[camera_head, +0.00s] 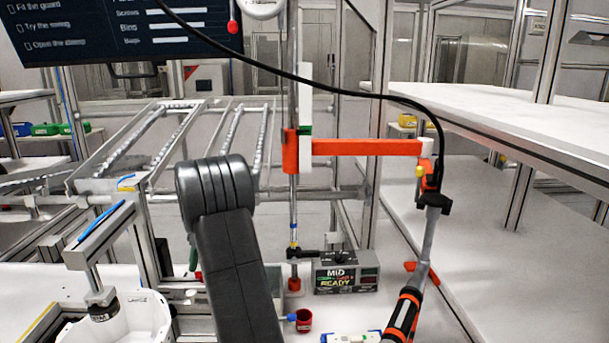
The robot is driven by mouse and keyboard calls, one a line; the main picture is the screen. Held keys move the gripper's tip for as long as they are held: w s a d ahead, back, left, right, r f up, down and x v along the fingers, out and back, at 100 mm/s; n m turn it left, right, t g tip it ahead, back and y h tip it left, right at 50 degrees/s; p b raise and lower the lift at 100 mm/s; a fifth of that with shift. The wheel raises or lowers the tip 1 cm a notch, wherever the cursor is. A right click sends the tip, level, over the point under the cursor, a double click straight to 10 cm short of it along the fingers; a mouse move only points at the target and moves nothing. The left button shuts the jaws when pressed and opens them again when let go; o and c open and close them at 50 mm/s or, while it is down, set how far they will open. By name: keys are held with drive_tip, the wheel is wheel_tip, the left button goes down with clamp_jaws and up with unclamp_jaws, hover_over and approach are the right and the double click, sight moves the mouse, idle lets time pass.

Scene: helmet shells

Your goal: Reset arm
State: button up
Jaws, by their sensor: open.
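My own dark grey arm (235,265) rises from the bottom edge left of the middle. Its ribbed joint (215,183) is at the top. My gripper is not in view, so I cannot see what it is near. A white shell-like part (135,318) shows at the bottom left, cut off by the lower edge. A grey bar with a blue strip (98,236) stands over it on a post.
An orange bracket (365,147) on a vertical post holds an orange and black tool (405,312) with a black cable. A control box (346,273) reads "READY". A red cup (303,320) stands near my arm. White shelves (500,115) are at the right, a metal roller frame (130,150) at the left.

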drive_tip(key=m+t+y, duration=0.1)
drive_tip(key=m, duration=0.3)
drive_tip(key=shift+s+d+m+b, duration=0.1)
drive_tip(key=shift+m+b, duration=0.2)
drive_tip(key=shift+b, duration=0.05)
drive_tip(key=m+t, duration=0.1)
drive_tip(key=m, duration=0.1)
drive_tip(key=m+y, duration=0.1)
drive_tip(key=m, duration=0.1)
drive_tip(key=shift+s+r+t, duration=0.1)
drive_tip(key=shift+s+t, duration=0.05)
drive_tip(key=shift+t, duration=0.25)
drive_tip(key=m+p, duration=0.1)
drive_tip(key=m, duration=0.1)
drive_tip(key=m+t+p, duration=0.1)
drive_tip(key=m, duration=0.1)
drive_tip(key=shift+s+m+t, duration=0.1)
drive_tip(key=shift+m+t, duration=0.2)
drive_tip(key=m+t+p, duration=0.1)
drive_tip(key=m+p, duration=0.1)
drive_tip(key=shift+m, duration=0.3)
drive_tip(key=shift+m+h+p, duration=0.3)
drive_tip(key=shift+m+p, duration=0.05)
drive_tip(key=shift+m, duration=0.25)
